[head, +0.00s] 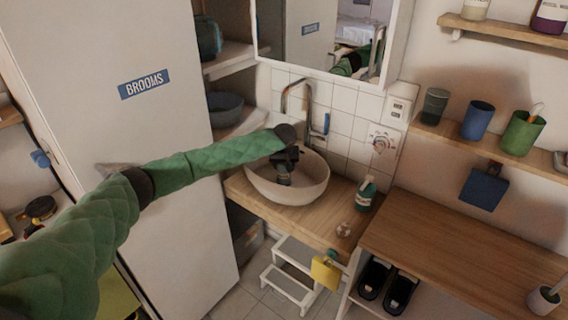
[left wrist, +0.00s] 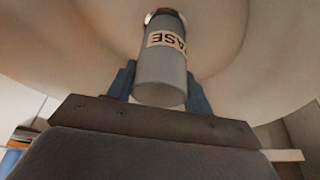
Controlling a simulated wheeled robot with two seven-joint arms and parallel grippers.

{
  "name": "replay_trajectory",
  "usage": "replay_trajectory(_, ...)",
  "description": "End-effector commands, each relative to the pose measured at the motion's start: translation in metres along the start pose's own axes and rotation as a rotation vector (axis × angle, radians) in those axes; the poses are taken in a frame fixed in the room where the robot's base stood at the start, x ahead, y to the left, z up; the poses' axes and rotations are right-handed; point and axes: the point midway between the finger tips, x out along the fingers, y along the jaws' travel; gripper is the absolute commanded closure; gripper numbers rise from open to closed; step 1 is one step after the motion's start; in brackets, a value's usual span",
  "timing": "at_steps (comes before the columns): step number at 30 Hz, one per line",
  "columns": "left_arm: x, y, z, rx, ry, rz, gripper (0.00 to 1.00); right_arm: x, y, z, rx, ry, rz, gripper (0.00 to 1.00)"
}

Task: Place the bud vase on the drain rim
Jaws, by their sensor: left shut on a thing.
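The bud vase (left wrist: 163,75) is a grey cylinder with a pale label, its lettering upside down in the left wrist view. It sits between the blue fingers of my left gripper (head: 284,177), which is shut on it. The gripper points down inside the pale round basin (head: 262,186), which also fills the back of the left wrist view (left wrist: 70,45). A shiny ring shows at the vase's far end; I cannot tell whether it is the drain rim or part of the vase. In the head view the vase is not clearly visible. My right gripper is not in view.
A tall faucet (head: 300,92) rises behind the basin. A green soap bottle (head: 366,193) stands on the wooden counter (head: 318,222) to the right. A mirror cabinet (head: 325,38) hangs above. A white step stool (head: 290,283) stands below, and the tall brooms cabinet (head: 130,150) is at left.

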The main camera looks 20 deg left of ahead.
Motion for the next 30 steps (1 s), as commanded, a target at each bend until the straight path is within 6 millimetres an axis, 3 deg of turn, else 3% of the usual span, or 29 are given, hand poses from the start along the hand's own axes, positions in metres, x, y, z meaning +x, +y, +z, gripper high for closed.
replay_trajectory(17,0.0032,0.0004,0.0015,0.0,0.0,0.001,0.75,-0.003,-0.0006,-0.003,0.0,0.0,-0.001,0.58)
replay_trajectory(18,0.0031,0.0004,0.0015,0.0,0.0,0.001,0.43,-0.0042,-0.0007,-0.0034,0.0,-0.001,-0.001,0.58)
replay_trajectory(21,0.003,0.0004,0.0015,0.0,0.0,0.001,0.28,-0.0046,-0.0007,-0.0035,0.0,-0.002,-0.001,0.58)
replay_trajectory(30,0.0024,0.0004,0.0013,0.0,0.0,0.001,0.28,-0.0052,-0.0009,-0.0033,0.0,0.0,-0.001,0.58)
